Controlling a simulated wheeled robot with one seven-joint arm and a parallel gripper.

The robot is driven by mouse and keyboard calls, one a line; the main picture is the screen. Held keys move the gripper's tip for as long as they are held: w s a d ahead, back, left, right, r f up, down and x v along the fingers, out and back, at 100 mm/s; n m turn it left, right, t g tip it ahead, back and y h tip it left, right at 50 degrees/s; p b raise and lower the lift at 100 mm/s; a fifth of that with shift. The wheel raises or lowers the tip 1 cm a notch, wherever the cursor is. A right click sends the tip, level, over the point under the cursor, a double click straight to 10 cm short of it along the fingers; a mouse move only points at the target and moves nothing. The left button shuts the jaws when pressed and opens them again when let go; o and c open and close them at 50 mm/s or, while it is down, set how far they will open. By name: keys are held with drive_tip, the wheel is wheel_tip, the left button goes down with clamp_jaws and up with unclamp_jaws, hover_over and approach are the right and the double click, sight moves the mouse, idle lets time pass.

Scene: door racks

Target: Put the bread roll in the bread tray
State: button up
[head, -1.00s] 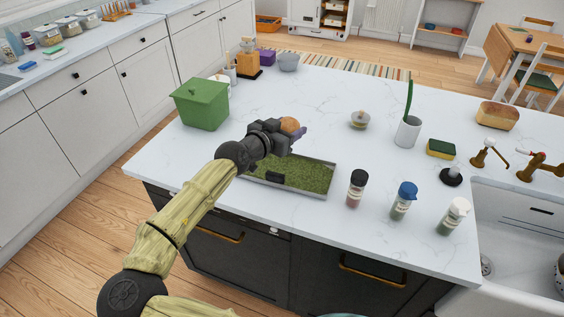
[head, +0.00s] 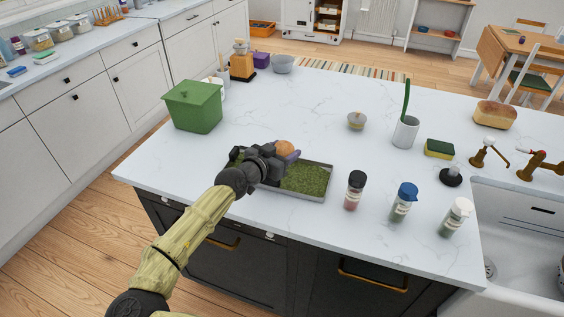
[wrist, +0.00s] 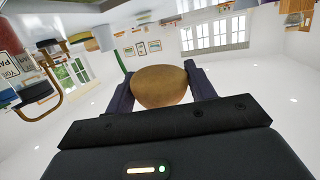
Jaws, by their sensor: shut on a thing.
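The bread roll (head: 286,148) is a small round golden-brown thing. My gripper (head: 287,156) is shut on it; in the wrist view the roll (wrist: 160,86) sits between the two dark fingers. The bread tray (head: 322,197) is a shallow grey metal tray with a green mottled floor, on the white island counter. My gripper and the roll are over the tray's back part in the head view. My gripper hides much of the tray's left half. I cannot tell the exact height of the roll above it.
A green lidded bin (head: 194,108) stands left of the tray. A dark-capped jar (head: 354,191), a blue-capped jar (head: 403,202) and a white-capped jar (head: 454,217) stand to its right. A small lidded dish (head: 357,121) is behind. The counter between is clear.

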drive_tip(key=shift+f, duration=0.55)
drive_tip(key=shift+f, duration=0.1)
drive_tip(key=shift+f+p, duration=0.3)
drive_tip(key=shift+f, duration=1.45)
drive_tip(key=shift+f+b, duration=0.35)
drive_tip(key=shift+b, duration=0.05)
